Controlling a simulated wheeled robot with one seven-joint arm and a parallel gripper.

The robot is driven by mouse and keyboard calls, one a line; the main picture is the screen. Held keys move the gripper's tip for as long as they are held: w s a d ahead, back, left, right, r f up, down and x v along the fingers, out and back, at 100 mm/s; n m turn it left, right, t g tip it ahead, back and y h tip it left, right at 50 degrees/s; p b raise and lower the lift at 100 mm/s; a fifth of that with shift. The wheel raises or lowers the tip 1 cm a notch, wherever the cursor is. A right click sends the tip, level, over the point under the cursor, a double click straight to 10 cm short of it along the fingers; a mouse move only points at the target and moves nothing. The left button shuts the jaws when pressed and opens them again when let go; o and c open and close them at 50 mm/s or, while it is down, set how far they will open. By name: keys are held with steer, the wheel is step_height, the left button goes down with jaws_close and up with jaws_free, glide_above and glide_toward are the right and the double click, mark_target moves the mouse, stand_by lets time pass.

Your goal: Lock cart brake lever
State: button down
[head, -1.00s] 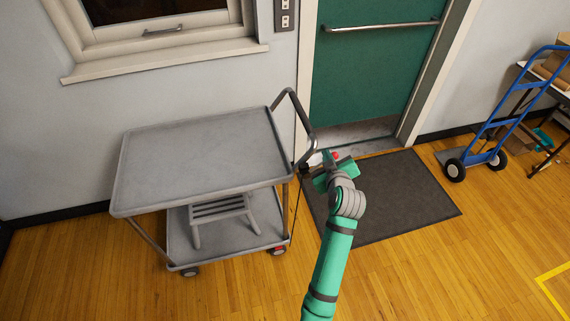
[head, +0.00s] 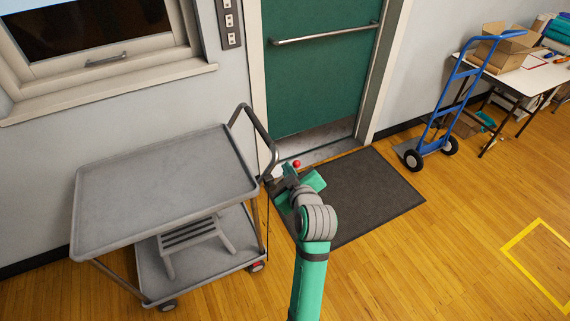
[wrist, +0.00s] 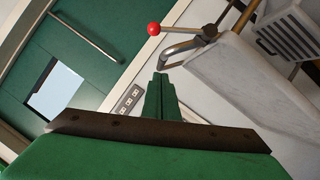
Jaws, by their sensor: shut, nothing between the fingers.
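The grey cart (head: 160,185) stands against the wall at left, its bent push handle (head: 257,128) towards the door. In the wrist view my gripper (wrist: 160,76) is shut and empty. Its fingertips appear below the knob in the picture, with a gap between them.
A green door (head: 320,85) with a push bar stands behind, with a dark mat (head: 370,195) before it. A blue hand truck (head: 440,115) and a table (head: 525,78) with boxes are at right. Wooden floor in front is clear.

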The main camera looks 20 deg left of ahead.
steer(key=shift+v, duration=1.05)
steer(key=shift+f, duration=0.1)
steer(key=s+d+f+m+t+h, duration=0.1)
steer(key=s+d+f+m+h, duration=0.1)
steer(key=s+d+f+m, duration=0.5)
steer(key=s+d+f+m+t+h, duration=0.2)
steer(key=s+d+f+h, duration=0.15)
steer(key=s+f, duration=0.65)
steer(key=s+d+r+m, duration=0.1)
steer(key=s+d, duration=0.1)
steer(key=s, duration=0.6)
steer(key=s+d+r+m+h, duration=0.1)
steer(key=s+d+r, duration=0.1)
steer(key=s, duration=0.6)
steer(key=s+d+r+m+t+h, duration=0.1)
steer(key=s+d+r, duration=0.1)
steer(key=s, duration=0.6)
steer(key=shift+d+m, duration=0.35)
steer(key=shift+m, duration=0.05)
